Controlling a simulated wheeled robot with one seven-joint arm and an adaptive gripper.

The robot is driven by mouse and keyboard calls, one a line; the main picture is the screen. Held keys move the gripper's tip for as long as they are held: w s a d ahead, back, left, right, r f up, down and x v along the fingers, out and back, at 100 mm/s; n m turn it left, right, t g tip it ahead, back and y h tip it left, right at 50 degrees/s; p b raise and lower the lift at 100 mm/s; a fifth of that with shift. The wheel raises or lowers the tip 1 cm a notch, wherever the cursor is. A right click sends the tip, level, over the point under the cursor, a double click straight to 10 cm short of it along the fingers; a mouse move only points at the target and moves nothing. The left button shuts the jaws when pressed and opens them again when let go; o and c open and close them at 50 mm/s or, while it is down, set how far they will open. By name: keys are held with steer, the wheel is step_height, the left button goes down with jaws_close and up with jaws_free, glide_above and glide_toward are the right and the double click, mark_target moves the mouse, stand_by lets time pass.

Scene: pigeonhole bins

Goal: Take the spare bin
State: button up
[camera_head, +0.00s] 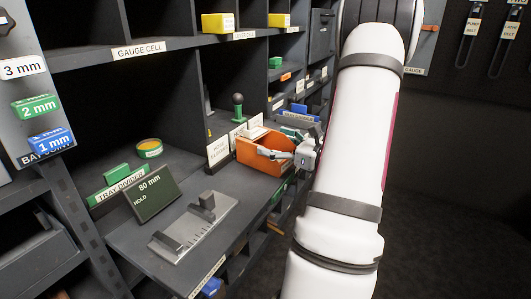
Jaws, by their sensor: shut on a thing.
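An orange open-topped bin (258,157) sits at the right end of the pulled-out grey shelf, below the row of pigeonholes. My gripper (286,154) is at the bin's right side, with its fingers at the bin's rim. It is shut on the bin's wall. My white arm comes down in front of the right part of the rack. The bin's far right side is partly hidden by my gripper. I cannot tell whether the bin is lifted off the shelf.
A dark green "80 mm" sign (153,193) and a grey gauge block (193,226) stand on the shelf left of the bin. Dark open floor lies at the right.

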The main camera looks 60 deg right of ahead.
steer(key=shift+r+p, duration=0.65)
steer(key=shift+r, duration=1)
steer(key=shift+s+r, duration=0.1)
steer(key=shift+s, duration=0.25)
steer(key=s+d+r+p, duration=0.1)
steer(key=s+p, duration=0.1)
steer(key=s, duration=1.3)
steer(key=shift+d+r, duration=0.2)
steer(key=shift+d, duration=0.1)
steer(key=shift+s, duration=0.1)
